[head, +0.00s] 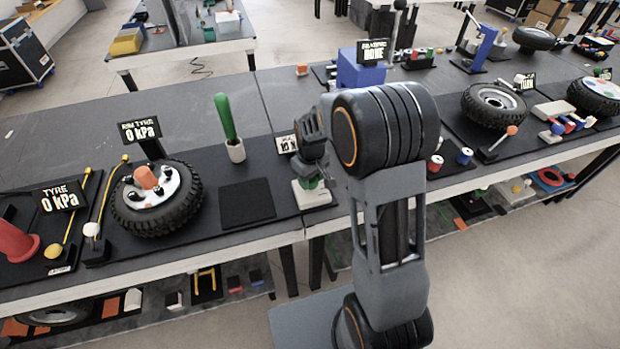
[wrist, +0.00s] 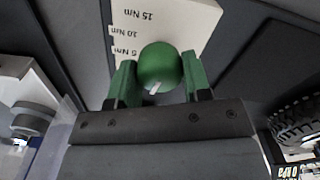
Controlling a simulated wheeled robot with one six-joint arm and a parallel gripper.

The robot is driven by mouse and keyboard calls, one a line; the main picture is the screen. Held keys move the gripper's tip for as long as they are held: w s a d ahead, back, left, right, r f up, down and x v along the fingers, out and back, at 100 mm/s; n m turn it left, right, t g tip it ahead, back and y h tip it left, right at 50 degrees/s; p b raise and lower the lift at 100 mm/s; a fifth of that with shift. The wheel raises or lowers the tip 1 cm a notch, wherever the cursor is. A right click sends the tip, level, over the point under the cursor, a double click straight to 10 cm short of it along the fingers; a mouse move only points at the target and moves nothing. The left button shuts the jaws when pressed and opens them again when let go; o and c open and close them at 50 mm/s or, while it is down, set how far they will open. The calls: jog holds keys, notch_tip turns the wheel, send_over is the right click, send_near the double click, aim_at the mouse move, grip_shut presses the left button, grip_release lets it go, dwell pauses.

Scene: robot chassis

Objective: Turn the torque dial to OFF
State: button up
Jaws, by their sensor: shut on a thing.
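The torque dial (wrist: 158,62) is a round green knob with a short white mark, on a white panel (wrist: 182,18). In the wrist view the panel's labels read 5, 10 and 15 Nm, upside down; no OFF label is visible. The white mark sits at the knob's lower edge, pointing down and slightly left. My gripper (wrist: 159,80) has its green fingers on both sides of the knob, shut on it. In the head view the white dial base (head: 312,194) stands near the table's front edge, with my gripper (head: 308,181) on top, mostly hiding the knob.
A small display (head: 287,144), partly hidden by my arm, stands behind the dial base. To its left are a flat black pad (head: 246,202), a green-handled tool in a white cup (head: 236,150) and a tyre (head: 156,222). A blue box (head: 360,70) stands behind my arm.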

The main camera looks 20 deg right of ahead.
jog(key=shift+n, duration=1.1)
jog(key=o, duration=0.9)
notch_tip(320, 180, up, 14)
jog(key=shift+f, duration=0.1)
dwell(0.4)
